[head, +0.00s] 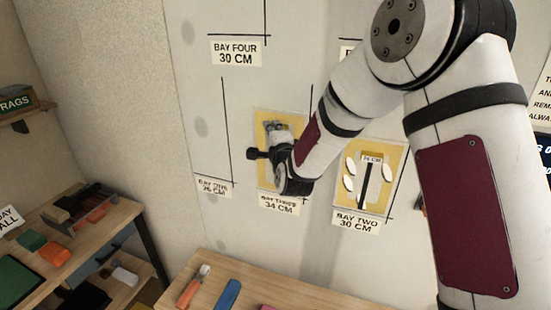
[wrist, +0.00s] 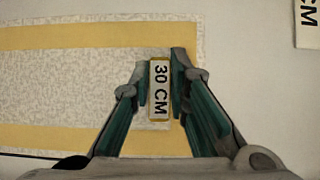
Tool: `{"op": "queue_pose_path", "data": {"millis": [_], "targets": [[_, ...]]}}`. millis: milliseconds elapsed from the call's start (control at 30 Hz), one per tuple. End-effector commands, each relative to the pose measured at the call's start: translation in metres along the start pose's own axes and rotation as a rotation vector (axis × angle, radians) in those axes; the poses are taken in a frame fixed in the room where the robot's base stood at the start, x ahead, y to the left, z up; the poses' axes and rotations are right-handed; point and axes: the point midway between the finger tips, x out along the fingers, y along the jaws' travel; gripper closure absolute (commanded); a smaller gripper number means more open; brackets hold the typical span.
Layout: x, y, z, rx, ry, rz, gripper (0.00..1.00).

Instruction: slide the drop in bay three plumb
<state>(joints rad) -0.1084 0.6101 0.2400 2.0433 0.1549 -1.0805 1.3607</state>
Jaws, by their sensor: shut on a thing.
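The drop in bay three (head: 293,116) is a pale patterned panel with yellow side bands, flat on the wall above the sign "BAY THREE 34 CM" (head: 279,204). In the wrist view the drop (wrist: 60,80) spreads left of and behind my gripper (wrist: 160,88). The fingers are shut on a small gold-edged tab reading "30 CM" (wrist: 159,76) on the drop. In the head view my gripper (head: 273,130) and forearm hide much of the drop, so its tilt is hard to judge there.
Black lines (head: 228,130) mark the wall. A bench (head: 215,290) with tools stands below, and a shelf unit (head: 125,212) at left.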

Motion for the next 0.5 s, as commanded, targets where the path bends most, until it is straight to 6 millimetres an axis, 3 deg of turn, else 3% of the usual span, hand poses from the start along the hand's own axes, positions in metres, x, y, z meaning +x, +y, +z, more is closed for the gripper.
{"op": "queue_pose_path", "data": {"millis": [400, 433, 500], "targets": [[0.0010, -0.0005, -0.0010, 0.000, 0.001, -0.001, 1.00], [0.0010, -0.0005, -0.0010, 0.000, 0.001, -0.001, 0.81], [0.0010, -0.0004, -0.0011, 0.000, 0.001, -0.001, 0.66]]}}
